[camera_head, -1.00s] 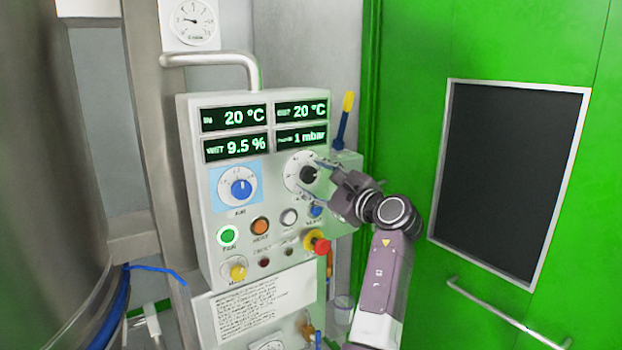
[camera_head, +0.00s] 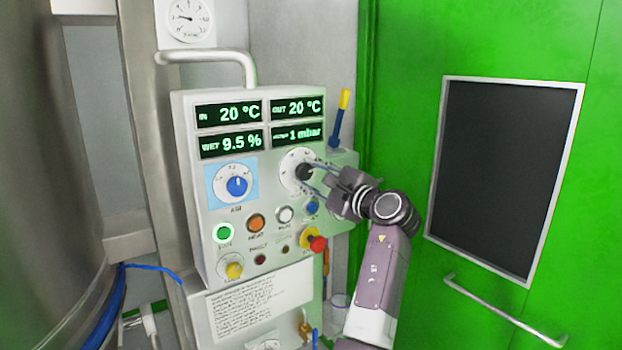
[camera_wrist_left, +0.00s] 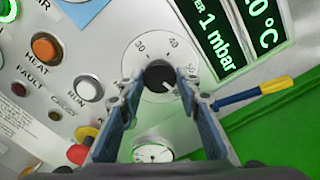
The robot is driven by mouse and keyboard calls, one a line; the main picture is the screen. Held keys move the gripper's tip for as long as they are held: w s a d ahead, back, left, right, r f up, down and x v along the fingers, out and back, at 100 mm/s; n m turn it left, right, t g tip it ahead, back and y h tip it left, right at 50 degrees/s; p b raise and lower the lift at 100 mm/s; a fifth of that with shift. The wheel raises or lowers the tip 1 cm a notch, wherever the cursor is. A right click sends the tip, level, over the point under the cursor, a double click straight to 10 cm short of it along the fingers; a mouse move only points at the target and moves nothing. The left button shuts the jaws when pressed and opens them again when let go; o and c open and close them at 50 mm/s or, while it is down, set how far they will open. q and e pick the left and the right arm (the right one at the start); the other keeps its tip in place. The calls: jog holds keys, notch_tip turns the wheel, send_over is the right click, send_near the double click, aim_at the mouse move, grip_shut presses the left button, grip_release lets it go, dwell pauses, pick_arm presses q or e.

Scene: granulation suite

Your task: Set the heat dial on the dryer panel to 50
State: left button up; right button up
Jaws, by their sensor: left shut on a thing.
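The heat dial is a white round scale plate (camera_head: 288,160) with a black knob (camera_head: 304,171), right of centre on the dryer panel (camera_head: 187,150). In the left wrist view its scale (camera_wrist_left: 150,48) reads 30, 40 and 50, and the knob (camera_wrist_left: 157,74) has a white mark on its lower right side. I cannot read the exact value. My left gripper (camera_head: 313,177) reaches in from the right and is shut on the knob; its fingers (camera_wrist_left: 160,82) stand on either side of it. The fingers hide part of the scale and the label. My right gripper is not in view.
A blue air dial (camera_head: 237,187) is to the left. Below are the lit green button (camera_head: 222,232), the orange heat button (camera_head: 256,223) and a red emergency stop (camera_head: 317,243). A yellow-and-blue lever (camera_head: 340,118) stands close above my gripper. A green door (camera_head: 410,60) is at right.

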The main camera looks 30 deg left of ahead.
pick_arm(q)
jog(key=n+b, duration=0.2)
jog(key=n, duration=0.2)
jog(key=shift+a+r+n, duration=0.1)
jog(key=shift+n, duration=0.2)
jog(key=n+b, duration=0.2)
jog(key=n, duration=0.1)
jog(key=shift+n, duration=0.3)
jog(key=shift+r+n+b, duration=0.2)
jog(key=shift+n+b, duration=0.3)
jog(key=shift+n, duration=0.2)
jog(key=o, duration=0.9)
jog(key=shift+o, duration=1.3)
jog(key=shift+a+f, duration=0.15)
jog(key=shift+f, duration=0.05)
jog(key=shift+d, duration=0.25)
jog(key=v, duration=1.1)
jog(key=shift+d, duration=0.3)
